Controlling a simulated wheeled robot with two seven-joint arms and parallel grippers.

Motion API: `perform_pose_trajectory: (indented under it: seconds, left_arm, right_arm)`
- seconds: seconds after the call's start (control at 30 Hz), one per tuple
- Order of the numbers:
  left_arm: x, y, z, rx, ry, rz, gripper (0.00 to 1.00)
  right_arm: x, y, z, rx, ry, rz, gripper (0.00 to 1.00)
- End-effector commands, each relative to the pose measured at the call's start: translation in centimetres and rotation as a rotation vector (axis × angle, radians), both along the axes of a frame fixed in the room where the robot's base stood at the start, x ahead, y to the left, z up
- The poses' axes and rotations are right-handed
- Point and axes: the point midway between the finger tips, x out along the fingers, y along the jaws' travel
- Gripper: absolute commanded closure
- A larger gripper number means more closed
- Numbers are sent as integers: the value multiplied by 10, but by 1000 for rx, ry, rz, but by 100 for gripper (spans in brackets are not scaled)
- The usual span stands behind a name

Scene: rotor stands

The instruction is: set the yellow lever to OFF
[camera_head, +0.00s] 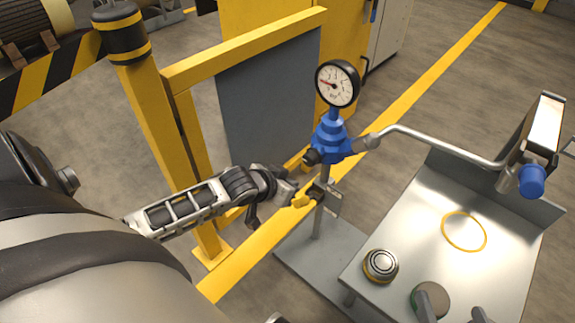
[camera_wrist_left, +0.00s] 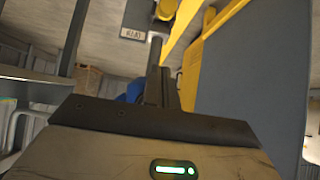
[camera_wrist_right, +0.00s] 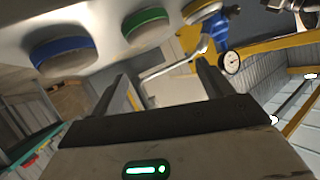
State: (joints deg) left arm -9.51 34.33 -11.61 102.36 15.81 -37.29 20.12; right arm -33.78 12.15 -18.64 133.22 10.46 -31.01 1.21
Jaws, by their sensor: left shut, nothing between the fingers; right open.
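A yellow piece (camera_head: 301,201), which looks like the lever, sits low on the gauge post beside a small grey plate (camera_head: 333,202). My left gripper (camera_head: 284,188) is at this piece from the left; whether they touch cannot be told. In the left wrist view its fingers (camera_wrist_left: 160,82) are shut and empty, pointing toward a yellow end (camera_wrist_left: 166,9) and a labelled plate (camera_wrist_left: 131,34). The label is too small to read surely, and the lever's setting is unclear. My right gripper (camera_wrist_right: 160,78) is open and empty near the control box's buttons.
A pressure gauge (camera_head: 338,84) tops the blue valve body (camera_head: 332,137), with a metal pipe (camera_head: 440,145) running right. A metal control box (camera_head: 425,225) with several knobs stands at right. A yellow guard frame (camera_head: 250,48) with a grey panel stands behind my left arm.

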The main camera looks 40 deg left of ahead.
Motion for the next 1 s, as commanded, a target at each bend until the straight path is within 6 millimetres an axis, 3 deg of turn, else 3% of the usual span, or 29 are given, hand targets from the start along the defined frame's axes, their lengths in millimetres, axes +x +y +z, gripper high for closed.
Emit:
perform_pose_trajectory:
  seconds: [0.03, 0.3, 0.57, 1.0]
  left_arm:
    - [10, -1, -13, -1, -3, 1, 100]
    - [53, -5, -51, 0, -2, 0, 100]
    - [36, -3, -79, 1, 1, -1, 100]
    - [33, -3, -82, 0, 0, -1, 100]
  right_arm:
    - [-1, 2, -2, 13, -27, 5, 21]
    - [1, 11, 12, 142, -99, 7, 21]
    - [2, 16, 20, 231, -110, 9, 21]
    - [2, 16, 23, 247, -110, 10, 21]
